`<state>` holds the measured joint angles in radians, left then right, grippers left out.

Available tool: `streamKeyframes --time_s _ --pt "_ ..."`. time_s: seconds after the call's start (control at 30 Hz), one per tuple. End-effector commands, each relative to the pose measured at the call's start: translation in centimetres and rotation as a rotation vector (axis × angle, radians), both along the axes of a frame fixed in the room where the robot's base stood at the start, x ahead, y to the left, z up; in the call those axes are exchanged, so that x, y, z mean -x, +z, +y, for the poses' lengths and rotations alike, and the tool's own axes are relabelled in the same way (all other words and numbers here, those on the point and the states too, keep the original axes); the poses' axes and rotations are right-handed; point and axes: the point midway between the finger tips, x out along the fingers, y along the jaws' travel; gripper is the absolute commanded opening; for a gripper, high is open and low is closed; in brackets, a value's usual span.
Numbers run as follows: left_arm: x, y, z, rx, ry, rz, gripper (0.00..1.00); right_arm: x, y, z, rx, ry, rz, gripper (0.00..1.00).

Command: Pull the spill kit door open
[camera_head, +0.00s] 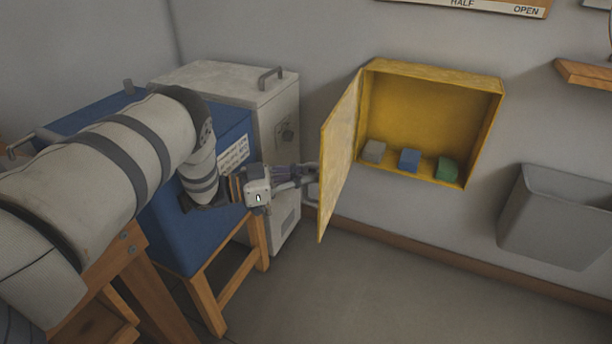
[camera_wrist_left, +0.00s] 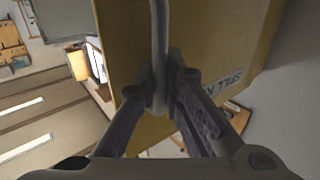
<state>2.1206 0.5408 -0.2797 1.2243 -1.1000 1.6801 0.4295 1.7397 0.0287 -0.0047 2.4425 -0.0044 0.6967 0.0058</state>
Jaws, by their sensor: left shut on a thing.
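The yellow spill kit (camera_head: 425,110) is a box on the wall with its door (camera_head: 338,160) swung well open to the left. A grey, a blue and a green block sit on its floor. My left gripper (camera_head: 308,180) is at the outer face of the door and shut on the door's handle. In the left wrist view, the fingers (camera_wrist_left: 165,95) close around the grey bar handle (camera_wrist_left: 159,40), with the yellow door (camera_wrist_left: 205,40) and part of its lettering behind. My right gripper is in neither view.
A grey cabinet (camera_head: 278,115) with a top handle and a blue box (camera_head: 175,235) on a wooden stand are to the left, close to my left arm. A grey bin (camera_head: 556,220) hangs on the wall at right. The floor (camera_head: 370,290) below the door is clear.

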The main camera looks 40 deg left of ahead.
Motion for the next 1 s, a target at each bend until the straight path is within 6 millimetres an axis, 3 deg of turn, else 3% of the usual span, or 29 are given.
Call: streamKeyframes --time_s 0.1,0.13,0.2,0.53,0.8,1.0 --pt "0.4 -0.5 0.0 -0.001 -0.004 0.014 0.00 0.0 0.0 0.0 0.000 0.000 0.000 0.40" --pt "0.3 -0.5 0.0 -0.001 -0.004 0.014 0.15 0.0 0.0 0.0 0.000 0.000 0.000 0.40" --pt "0.3 -0.4 0.0 -0.002 -0.003 0.011 0.30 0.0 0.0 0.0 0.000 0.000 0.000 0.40" --pt "0.1 0.2 0.0 -0.001 -0.001 0.004 0.30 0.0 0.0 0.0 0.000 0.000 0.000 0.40" --pt "0.1 6.4 0.0 -0.002 -0.001 0.002 0.30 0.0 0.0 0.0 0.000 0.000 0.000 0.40" --pt "0.2 9.4 0.0 -0.001 -0.001 0.007 0.30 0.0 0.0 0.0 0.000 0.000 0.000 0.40"
